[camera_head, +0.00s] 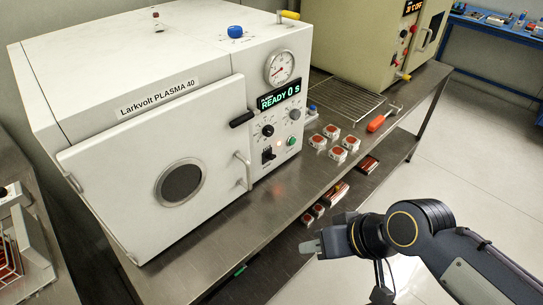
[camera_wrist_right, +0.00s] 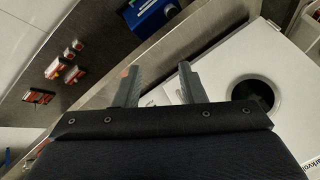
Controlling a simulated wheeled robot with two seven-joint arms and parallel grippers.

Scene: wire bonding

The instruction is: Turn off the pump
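The white plasma machine (camera_head: 130,85) labelled "Larkvolt PLASMA 40" stands on the steel bench with its door closed. The small panel labels are too small to read, so I cannot tell which control is the pump's. The display (camera_head: 280,95) reads "READY 0 S". My right gripper (camera_head: 311,246) is in front of the bench, below and right of the panel, touching nothing. In the right wrist view its fingers (camera_wrist_right: 158,84) are apart and empty. My left gripper is not in view.
The door handle (camera_head: 241,170) sticks out left of the panel. Several small red-and-white parts (camera_head: 338,153) and an orange-handled tool (camera_head: 378,122) lie on the bench to the right. More parts sit on a lower shelf (camera_head: 345,190). The floor at right is clear.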

